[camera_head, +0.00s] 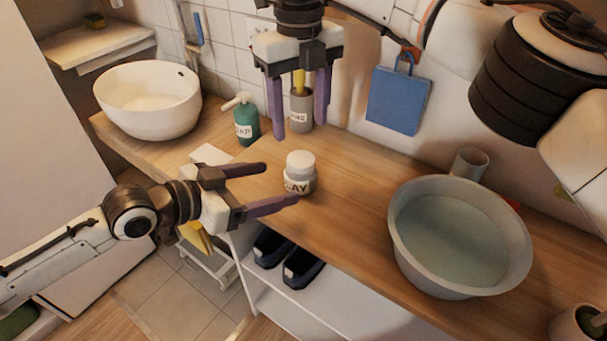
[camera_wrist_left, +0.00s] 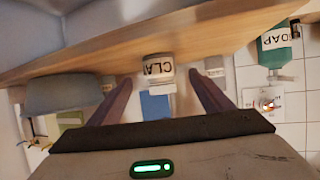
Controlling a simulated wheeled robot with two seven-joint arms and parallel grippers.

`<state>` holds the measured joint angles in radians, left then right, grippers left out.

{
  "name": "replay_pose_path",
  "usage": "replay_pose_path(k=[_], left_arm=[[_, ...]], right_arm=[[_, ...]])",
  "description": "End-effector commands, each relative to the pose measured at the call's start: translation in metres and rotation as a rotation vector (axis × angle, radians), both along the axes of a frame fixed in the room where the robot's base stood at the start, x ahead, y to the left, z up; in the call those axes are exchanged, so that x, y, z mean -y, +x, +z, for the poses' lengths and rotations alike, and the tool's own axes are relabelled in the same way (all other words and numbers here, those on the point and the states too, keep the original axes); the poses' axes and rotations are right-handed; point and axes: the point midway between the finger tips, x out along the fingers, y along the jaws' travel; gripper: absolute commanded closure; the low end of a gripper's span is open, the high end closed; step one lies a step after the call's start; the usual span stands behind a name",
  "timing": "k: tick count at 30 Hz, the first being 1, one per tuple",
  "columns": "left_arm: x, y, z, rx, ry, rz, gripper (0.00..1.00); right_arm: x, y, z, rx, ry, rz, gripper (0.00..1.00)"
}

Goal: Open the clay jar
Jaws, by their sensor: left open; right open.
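The clay jar (camera_head: 300,173) stands upright on the wooden counter, with a white lid (camera_head: 300,159) on top and a label reading "CLAY". My left gripper (camera_head: 281,184) is open, its purple fingers pointing at the jar from the left, level with the counter. In the left wrist view the jar (camera_wrist_left: 158,70) appears upside down, between and beyond the fingertips of the left gripper (camera_wrist_left: 160,82). My right gripper (camera_head: 298,128) is open and points down, above and behind the jar. Whether any finger touches the jar is hard to tell.
A green soap bottle (camera_head: 246,123) and a grey labelled cup (camera_head: 301,112) stand behind the jar. A large grey basin of water (camera_head: 406,250) sits right, a white washbasin (camera_head: 148,97) left. A blue board (camera_head: 398,100) hangs on the wall. The counter (camera_head: 352,200) right of the jar is clear.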

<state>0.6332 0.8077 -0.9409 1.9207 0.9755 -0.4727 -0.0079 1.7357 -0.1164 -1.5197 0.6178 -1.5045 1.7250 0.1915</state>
Motion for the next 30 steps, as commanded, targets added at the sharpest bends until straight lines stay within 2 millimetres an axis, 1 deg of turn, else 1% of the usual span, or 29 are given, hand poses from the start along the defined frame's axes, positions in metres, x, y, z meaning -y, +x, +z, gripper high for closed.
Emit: replay_pose_path(k=[1,4,9,12,18,25,26,30], left_arm=[[0.009,0.006,-0.002,0.001,-0.003,-0.001,0.27],[0.023,0.016,-0.010,0.000,-0.004,-0.002,0.27],[0.043,0.032,-0.020,0.002,-0.004,-0.003,0.27],[0.050,0.040,-0.025,0.002,-0.005,-0.001,0.27],[0.057,0.046,-0.029,0.002,-0.003,-0.001,0.27],[0.058,0.046,-0.030,0.002,-0.003,-0.001,0.27],[0.058,0.046,-0.030,0.002,-0.003,-0.001,0.29],[0.058,0.046,-0.029,0.002,-0.003,-0.001,0.52]], right_arm=[[0.000,0.000,0.000,-0.001,0.001,-0.001,0.42],[0.000,0.000,0.000,0.000,0.002,-0.001,0.42],[0.000,0.000,0.000,-0.001,0.003,-0.001,0.42],[0.000,0.000,-0.001,0.000,0.004,-0.002,0.42],[0.000,0.000,-0.001,0.000,0.004,-0.002,0.42],[0.000,0.000,-0.001,0.000,0.004,-0.002,0.42],[0.000,0.000,-0.001,0.000,0.004,-0.002,0.42],[0.000,0.000,-0.001,0.000,0.004,-0.002,0.42]])
